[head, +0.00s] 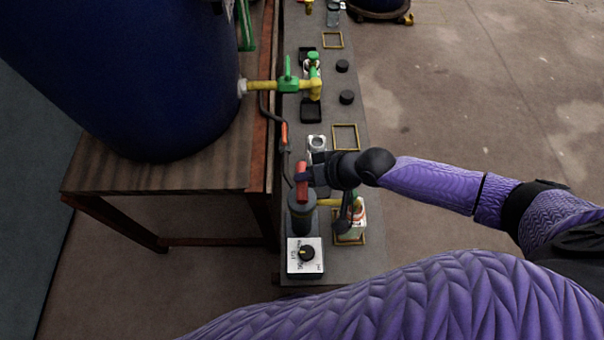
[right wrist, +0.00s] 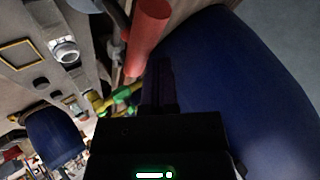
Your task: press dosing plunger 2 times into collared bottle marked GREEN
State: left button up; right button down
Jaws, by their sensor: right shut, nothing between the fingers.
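The dosing plunger has a red handle (head: 302,189) on top of a dark grey cylinder (head: 301,218), with a yellow spout (head: 328,202) to its right. A white bottle with a coloured label (head: 357,214) stands near the spout end, partly hidden by my right arm; I cannot read its mark. My right gripper (head: 311,174) is at the red handle, its fingertips over or against it; I cannot tell if they touch. In the right wrist view the shut, empty fingers (right wrist: 158,82) point towards the red handle (right wrist: 148,32). My left gripper is not in view.
A white box with a black knob (head: 305,257) sits in front of the plunger on the grey bench (head: 372,262). A large blue vat (head: 130,80) stands on a wooden table (head: 160,178) to the left. A yellow tap with green handle (head: 289,85) and empty yellow frames (head: 346,125) lie farther back.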

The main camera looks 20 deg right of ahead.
aim_at(305, 183)
jog(key=shift+f+b, duration=1.3)
jog(key=shift+f, duration=0.5)
dwell(1.1)
jog(key=shift+r, duration=0.1)
jog(key=shift+r+p, duration=1.9)
jog(key=shift+r, duration=0.2)
notch_tip(305, 183, up, 6)
jog(key=p, duration=0.5)
jog(key=shift+r+p, duration=0.1)
jog(key=shift+p, duration=0.3)
jog(key=shift+f, duration=0.2)
dwell(0.3)
